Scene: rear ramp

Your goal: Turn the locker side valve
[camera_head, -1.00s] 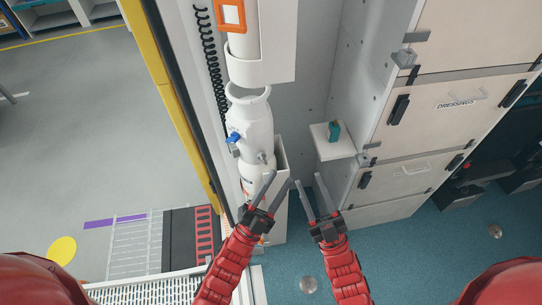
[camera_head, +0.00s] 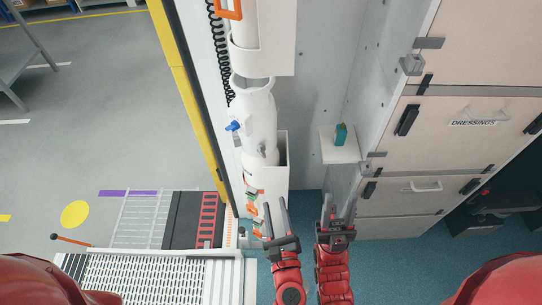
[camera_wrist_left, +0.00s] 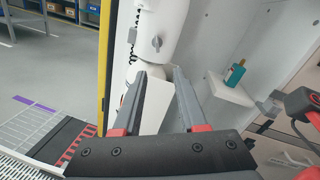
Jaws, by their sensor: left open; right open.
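A white cylinder (camera_head: 255,115) stands upright against the wall left of the lockers. It carries a blue valve handle (camera_head: 233,126) on its left and a grey knob (camera_head: 262,149) on its right, the side towards the lockers. The grey knob also shows in the left wrist view (camera_wrist_left: 155,43), beyond my fingertips. My left gripper (camera_head: 275,205) is open and empty, below the knob in the picture and apart from it; it also shows in the left wrist view (camera_wrist_left: 160,75). My right gripper (camera_head: 340,205) is open and empty, to its right.
A small white shelf (camera_head: 337,153) holds a teal bottle (camera_head: 341,134) right of the cylinder. Locker doors (camera_head: 470,120) fill the right side. A white holder (camera_head: 281,175) surrounds the cylinder's lower part. A yellow-edged door frame (camera_head: 185,80) and a ramp (camera_head: 130,275) lie left.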

